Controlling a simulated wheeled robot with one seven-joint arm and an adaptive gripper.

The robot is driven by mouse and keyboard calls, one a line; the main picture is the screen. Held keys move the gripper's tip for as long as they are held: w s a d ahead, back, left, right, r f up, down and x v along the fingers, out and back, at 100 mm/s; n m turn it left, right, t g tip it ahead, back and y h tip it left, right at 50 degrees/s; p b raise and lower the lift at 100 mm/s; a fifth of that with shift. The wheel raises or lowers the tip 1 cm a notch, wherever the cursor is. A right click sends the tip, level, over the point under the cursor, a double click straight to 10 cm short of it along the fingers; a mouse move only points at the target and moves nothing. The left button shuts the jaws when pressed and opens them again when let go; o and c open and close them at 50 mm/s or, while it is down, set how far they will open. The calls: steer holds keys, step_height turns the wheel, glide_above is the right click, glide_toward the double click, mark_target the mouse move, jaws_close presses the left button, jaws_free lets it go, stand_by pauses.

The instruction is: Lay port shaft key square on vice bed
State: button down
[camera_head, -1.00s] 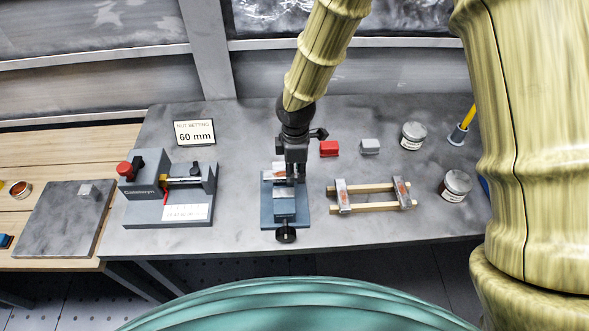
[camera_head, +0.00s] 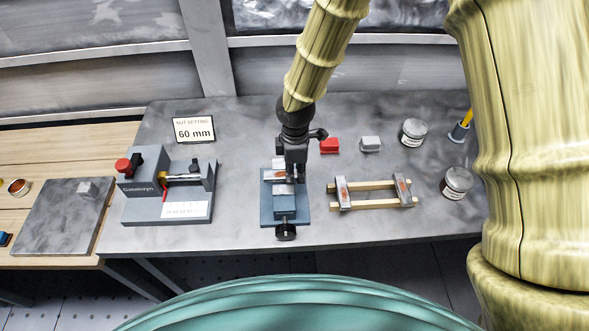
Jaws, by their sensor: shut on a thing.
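The blue vice (camera_head: 284,212) stands on the grey bench with its black handle toward me. My gripper (camera_head: 291,176) points down over the vice bed, at its far half. It is shut on a small silver piece with an orange-brown mark (camera_head: 274,175), which looks like the shaft key and shows mostly to the left of the fingers. The piece lies roughly crosswise over the bed. The fingers hide its right part, and I cannot tell whether it touches the bed. Two similar silver pieces with orange-brown marks, a left one (camera_head: 342,192) and a right one (camera_head: 402,189), lie across wooden rails.
A blue-grey gauge fixture (camera_head: 168,208) stands left of the vice, with a "60 mm" sign (camera_head: 194,130) behind it. A red block (camera_head: 330,146), a grey block (camera_head: 370,144) and two jars (camera_head: 413,132) (camera_head: 457,183) stand to the right. Bare bench lies in front of the rails.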

stand_by(0.3)
steer(key=c, duration=1.1)
jaws_free()
steer(key=shift+o, duration=0.2)
step_height(320, 180, up, 12)
